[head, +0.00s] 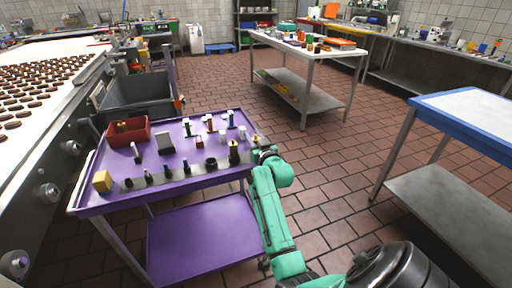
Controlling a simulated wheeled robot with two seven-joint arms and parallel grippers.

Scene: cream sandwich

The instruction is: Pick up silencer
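A purple cart (200,180) holds several small parts on its top tray. I cannot tell for certain which part is the silencer. A dark upright piece with a brass-coloured top (234,152) stands near the tray's right edge. A short black cylinder (211,164) and other small dark parts stand in a row to its left along the front. My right gripper (258,152) is at the tray's right edge, just right of the brass-topped piece. Its fingers are too small to tell open from shut, and no held part can be made out. My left gripper is out of view.
A red bin (128,131) sits at the tray's back left and a yellow block (102,181) at its front left. A conveyor with brown biscuits (40,85) runs along the left. A blue-edged table (470,112) stands at right. Tiled floor lies between.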

